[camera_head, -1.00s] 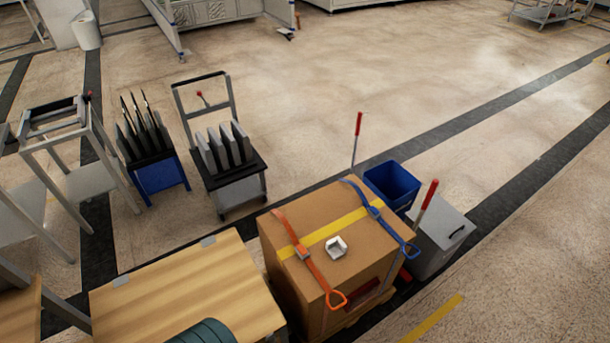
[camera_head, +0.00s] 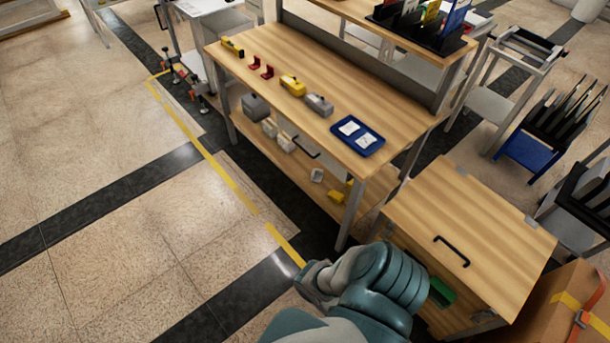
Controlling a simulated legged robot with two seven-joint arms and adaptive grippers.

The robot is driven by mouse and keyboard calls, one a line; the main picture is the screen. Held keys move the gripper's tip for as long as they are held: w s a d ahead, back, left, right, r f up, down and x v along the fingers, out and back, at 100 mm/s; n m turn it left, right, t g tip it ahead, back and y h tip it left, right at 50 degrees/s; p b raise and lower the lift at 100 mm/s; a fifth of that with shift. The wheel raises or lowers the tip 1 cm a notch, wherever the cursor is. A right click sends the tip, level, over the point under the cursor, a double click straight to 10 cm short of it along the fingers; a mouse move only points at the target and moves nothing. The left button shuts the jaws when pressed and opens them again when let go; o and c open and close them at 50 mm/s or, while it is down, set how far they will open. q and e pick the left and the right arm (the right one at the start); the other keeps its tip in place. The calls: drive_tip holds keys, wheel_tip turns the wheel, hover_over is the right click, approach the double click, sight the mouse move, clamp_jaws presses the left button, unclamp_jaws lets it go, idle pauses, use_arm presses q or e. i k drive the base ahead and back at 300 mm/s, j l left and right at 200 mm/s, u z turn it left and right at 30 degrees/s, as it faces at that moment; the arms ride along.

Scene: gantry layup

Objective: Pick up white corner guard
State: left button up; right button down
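Small white angular pieces lie on the lower shelf of the wooden workbench: one (camera_head: 317,175) sits near the front edge, and others (camera_head: 286,142) lie further left. They are too small to tell which is a corner guard. Two flat white items (camera_head: 348,128) lie in a blue tray (camera_head: 373,151) on the bench top. A teal and grey arm of mine shows at bottom centre, apart from these pieces.
The workbench (camera_head: 403,118) also carries red brackets (camera_head: 267,71) and yellow and grey blocks. A wooden cabinet (camera_head: 490,225) with a black handle stands right of my arm. A strapped cardboard box (camera_head: 548,308) is at lower right. The floor at left is clear.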

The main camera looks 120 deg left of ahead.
sight(316, 174)
drive_tip(key=u, duration=2.15)
